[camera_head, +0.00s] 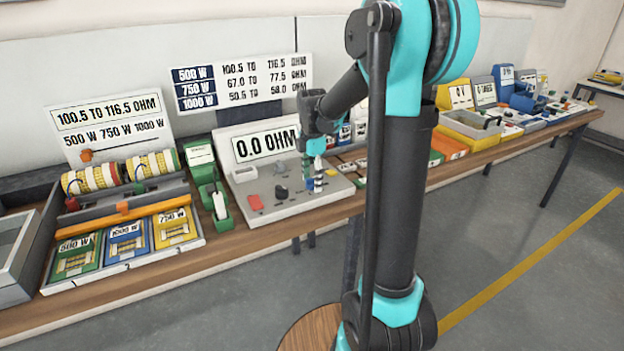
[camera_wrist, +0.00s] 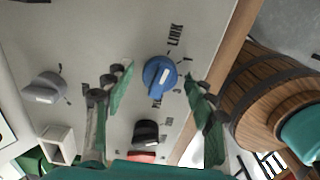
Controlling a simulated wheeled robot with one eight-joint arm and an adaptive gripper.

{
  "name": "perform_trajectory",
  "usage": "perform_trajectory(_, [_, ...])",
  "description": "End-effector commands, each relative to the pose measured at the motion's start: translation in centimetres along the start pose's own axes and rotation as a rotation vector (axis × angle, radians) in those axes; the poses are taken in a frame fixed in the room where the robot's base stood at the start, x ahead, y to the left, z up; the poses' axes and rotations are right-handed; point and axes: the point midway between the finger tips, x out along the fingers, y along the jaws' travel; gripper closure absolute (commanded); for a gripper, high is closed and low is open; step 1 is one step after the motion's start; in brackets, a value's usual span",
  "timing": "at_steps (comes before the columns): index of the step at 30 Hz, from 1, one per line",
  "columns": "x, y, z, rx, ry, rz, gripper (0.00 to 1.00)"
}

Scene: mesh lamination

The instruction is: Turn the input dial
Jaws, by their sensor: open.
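A grey sloped test panel (camera_head: 290,205) with a "0.0 OHM" display (camera_head: 265,144) stands on the bench. In the wrist view a blue round dial (camera_wrist: 160,77) with a white pointer mark sits on the panel beside small printed lettering. A grey dial (camera_wrist: 44,88) is farther left and a black knob (camera_wrist: 146,133) lies lower. I cannot read which dial is labelled input. My gripper (camera_wrist: 157,84) is open, with one green finger on each side of the blue dial and apparent gaps to it. In the head view my gripper (camera_head: 310,163) hangs over the panel's right part.
A green holder (camera_head: 219,205) and a tray of coloured wattage cards (camera_head: 125,238) stand left of the panel. Several coloured boxes (camera_head: 470,125) line the bench to the right. A round wooden stool (camera_head: 305,330) stands on the floor in front.

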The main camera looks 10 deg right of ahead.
Motion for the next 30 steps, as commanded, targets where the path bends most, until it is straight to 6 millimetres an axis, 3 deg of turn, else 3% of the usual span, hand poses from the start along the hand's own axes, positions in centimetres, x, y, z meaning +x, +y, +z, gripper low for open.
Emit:
perform_trajectory(6, [0.0,0.0,0.0,0.0,0.0,0.0,0.47])
perform_trajectory(18, [-0.02,0.0,0.0,0.0,0.0,0.0,0.94])
perform_trajectory(30, [-0.02,0.01,0.0,0.089,0.0,0.0,0.94])
